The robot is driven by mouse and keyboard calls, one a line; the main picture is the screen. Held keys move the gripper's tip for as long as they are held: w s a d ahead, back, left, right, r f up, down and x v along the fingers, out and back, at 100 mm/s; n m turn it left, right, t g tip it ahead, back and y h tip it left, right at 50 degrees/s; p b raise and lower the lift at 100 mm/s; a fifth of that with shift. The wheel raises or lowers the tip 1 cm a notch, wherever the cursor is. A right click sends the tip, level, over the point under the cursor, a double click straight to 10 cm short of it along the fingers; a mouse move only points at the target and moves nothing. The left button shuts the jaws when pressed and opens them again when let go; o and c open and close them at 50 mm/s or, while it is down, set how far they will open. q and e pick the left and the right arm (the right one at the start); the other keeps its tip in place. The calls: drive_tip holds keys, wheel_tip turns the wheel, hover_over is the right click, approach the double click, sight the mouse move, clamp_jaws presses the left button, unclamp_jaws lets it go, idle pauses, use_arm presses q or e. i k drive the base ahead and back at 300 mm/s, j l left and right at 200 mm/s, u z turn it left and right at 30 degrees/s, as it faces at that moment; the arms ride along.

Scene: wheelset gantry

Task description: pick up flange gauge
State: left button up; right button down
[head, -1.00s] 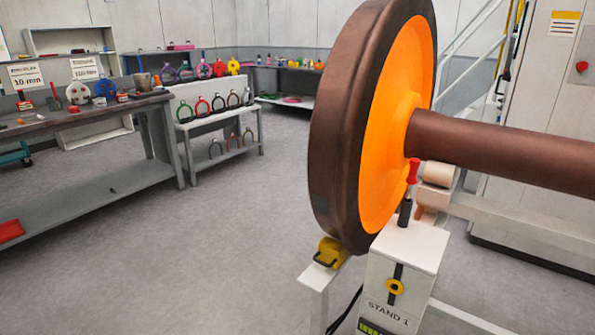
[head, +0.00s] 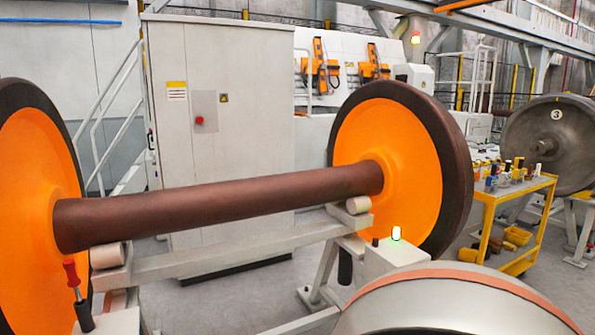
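I cannot make out a flange gauge for certain in the head view. An orange-faced wheelset with a dark brown axle (head: 220,205) lies on a stand. Its right wheel (head: 386,155) shows whole, and its left wheel (head: 30,190) is cut off by the left edge. A red-handled tool (head: 72,275) stands upright in a dark holder beside the left wheel. A yellow cart (head: 515,194) at the right carries several small bottles and items, too small to tell apart. Neither of my grippers is in view.
A pale grey cabinet (head: 222,120) stands behind the axle. The stand's grey beam (head: 240,245) runs under it. A small lit lamp (head: 396,233) sits near the right wheel. A grey wheel marked 3 (head: 560,145) stands at the far right. A rounded pale surface fills the bottom right.

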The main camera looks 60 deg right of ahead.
sight(492, 180)
drive_tip(key=z, duration=3.2)
